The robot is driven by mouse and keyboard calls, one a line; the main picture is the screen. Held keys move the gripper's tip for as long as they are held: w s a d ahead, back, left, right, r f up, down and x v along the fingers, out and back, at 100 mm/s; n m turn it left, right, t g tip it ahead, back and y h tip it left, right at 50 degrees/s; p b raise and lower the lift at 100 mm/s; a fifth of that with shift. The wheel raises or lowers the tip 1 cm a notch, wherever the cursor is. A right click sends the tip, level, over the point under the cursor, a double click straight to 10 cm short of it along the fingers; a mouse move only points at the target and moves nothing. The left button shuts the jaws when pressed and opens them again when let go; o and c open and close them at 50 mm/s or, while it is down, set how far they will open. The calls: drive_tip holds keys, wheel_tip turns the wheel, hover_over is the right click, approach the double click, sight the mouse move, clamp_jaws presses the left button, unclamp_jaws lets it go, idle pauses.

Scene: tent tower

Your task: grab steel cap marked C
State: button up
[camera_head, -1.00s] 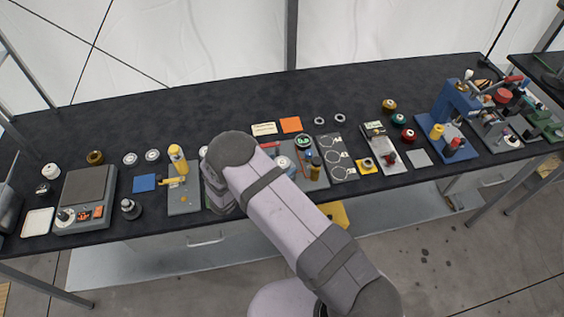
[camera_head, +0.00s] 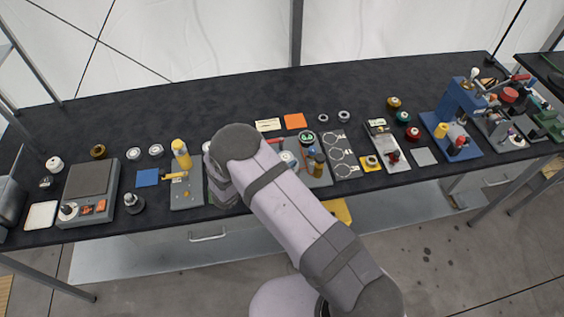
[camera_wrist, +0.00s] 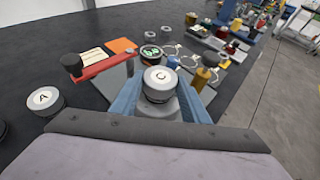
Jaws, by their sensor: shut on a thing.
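The steel cap marked C (camera_wrist: 160,80) is a round cap with a white top and a black letter, in the middle of the wrist view. My gripper (camera_wrist: 160,98) is shut on it, with a blue finger on each side. The cap's lower part and its contact below are hard to make out. Another cap, marked A (camera_wrist: 45,99), stands apart to the left on the dark table. In the head view my arm covers my gripper.
A red lever with a dark knob (camera_wrist: 95,67) is close on the left of the held cap. A dish of green pieces (camera_wrist: 150,52) is just behind it, and a brass-coloured post with a dark top (camera_wrist: 203,75) is on the right. The back of the table (camera_head: 200,105) is clear.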

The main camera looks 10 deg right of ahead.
drive_tip(key=shift+r+b, duration=1.75)
drive_tip(key=shift+r, duration=2.95)
